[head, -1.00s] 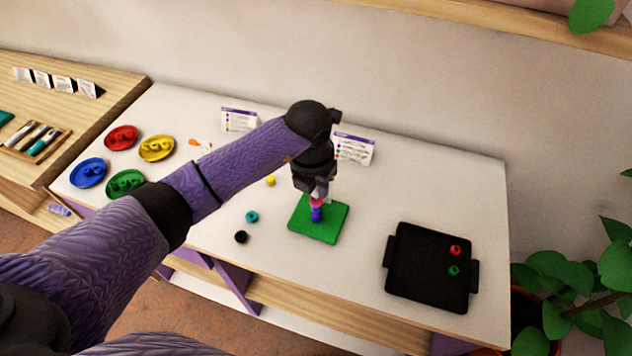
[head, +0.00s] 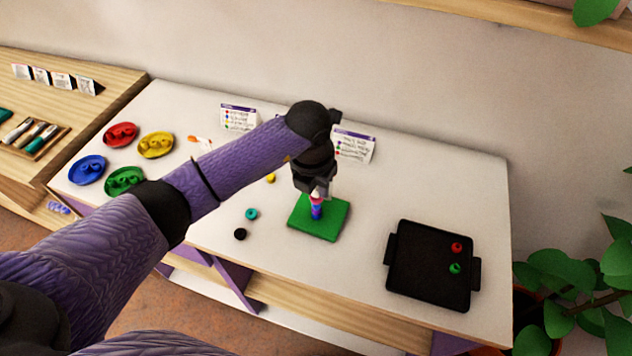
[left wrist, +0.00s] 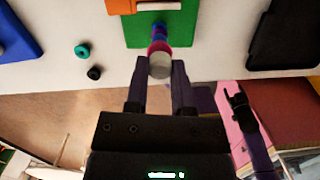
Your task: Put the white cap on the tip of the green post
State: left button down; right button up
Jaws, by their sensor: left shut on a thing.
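The green board (head: 334,229) lies on the white table, with a stack of pink, purple and blue beads (head: 317,211) standing upright at its middle. The green post itself is hidden by the beads and my gripper. My left gripper (head: 322,193) points down right above the stack. In the left wrist view, the white cap (left wrist: 159,66) sits between the fingertips of my left gripper (left wrist: 160,80), which is shut on it. The cap lines up with the pink bead (left wrist: 158,47) beneath it. I cannot tell whether they touch.
A teal bead (head: 251,214) and a black bead (head: 240,234) lie left of the board. A black tray (head: 425,291) with a red and a green bead stands to the right. Coloured dishes (head: 121,135) stand at the left; cards (head: 354,145) stand behind.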

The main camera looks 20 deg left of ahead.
pick_arm(q)
jog(key=shift+f, duration=0.3)
jog(key=shift+c, duration=2)
grip_release()
jog(key=shift+r, duration=0.1)
notch_tip(320, 180, up, 10)
jog(key=s+p, duration=0.1)
jog(key=shift+a, duration=0.15)
